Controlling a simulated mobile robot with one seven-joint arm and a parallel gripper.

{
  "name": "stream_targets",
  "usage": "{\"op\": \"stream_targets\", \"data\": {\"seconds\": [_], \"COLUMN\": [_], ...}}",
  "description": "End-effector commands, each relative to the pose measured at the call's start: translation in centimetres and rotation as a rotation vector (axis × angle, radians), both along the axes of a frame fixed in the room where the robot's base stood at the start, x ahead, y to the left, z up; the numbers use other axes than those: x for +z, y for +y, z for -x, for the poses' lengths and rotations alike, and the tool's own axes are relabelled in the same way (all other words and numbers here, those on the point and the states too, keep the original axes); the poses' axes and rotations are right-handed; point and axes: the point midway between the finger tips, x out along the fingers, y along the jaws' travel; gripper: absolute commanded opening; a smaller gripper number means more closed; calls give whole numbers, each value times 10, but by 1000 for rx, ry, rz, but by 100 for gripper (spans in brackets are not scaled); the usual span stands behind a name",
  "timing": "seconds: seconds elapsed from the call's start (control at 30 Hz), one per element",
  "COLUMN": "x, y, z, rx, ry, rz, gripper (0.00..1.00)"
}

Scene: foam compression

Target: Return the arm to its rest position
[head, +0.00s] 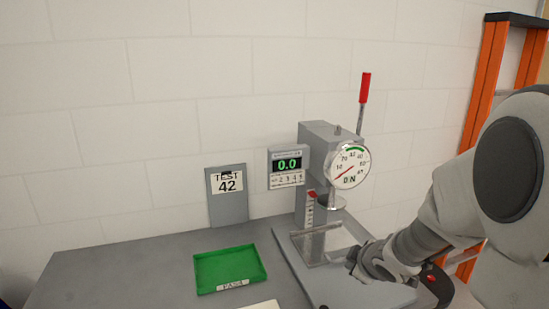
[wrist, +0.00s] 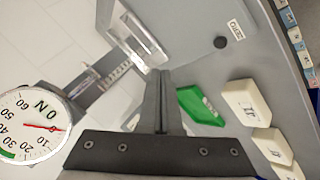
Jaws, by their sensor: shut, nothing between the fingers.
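My gripper (head: 353,262) is at the left end of my arm in the head view, over the front right part of the press base. In the wrist view its two dark fingers (wrist: 161,75) are together with nothing between them. The grey press (head: 322,160) stands at the back of the table, with a round dial gauge (head: 349,166) and an upright red-handled lever (head: 365,88). The gauge also shows large at the left of the wrist view (wrist: 36,126). My arm comes in from the right and hides part of the press base.
A green tray (head: 229,269) marked PASS lies left of the press and looks empty. A display (head: 287,166) reads 0.0 beside a TEST 42 plate (head: 228,205). Several cream labelled blocks (wrist: 246,102) lie at the wrist view's right. An orange ladder-like frame (head: 484,85) stands at right.

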Motion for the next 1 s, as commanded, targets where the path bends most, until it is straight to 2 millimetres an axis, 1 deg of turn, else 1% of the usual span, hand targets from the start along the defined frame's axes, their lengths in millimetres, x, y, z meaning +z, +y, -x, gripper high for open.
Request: {"op": "stream_targets", "data": {"seconds": [0.03, 0.17, 0.2, 0.27, 0.37, 0.4, 0.47, 0.6, 0.7, 0.8, 0.9, 1.0], "x": [19, 55, 65, 78, 97, 103, 111, 124, 129, 130, 131, 131], "y": [-5, -17, -18, -21, -20, -19, -15, 0, 15, 30, 42, 49], "z": [6, 30, 39, 54, 83, 95, 114, 161, 193, 221, 241, 252], "rx": [-62, -235, -287, -361, -476, -517, -577, -693, -751, -788, -806, -815], "ry": [-12, -8, -7, 1, 19, 28, 46, 103, 155, 209, 253, 280], "rz": [5, -12, -24, -47, -101, -127, -169, -287, -373, -449, -502, -532], "gripper": [0, 0, 0, 0, 0, 0, 0, 0, 0, 0, 0, 0]}}
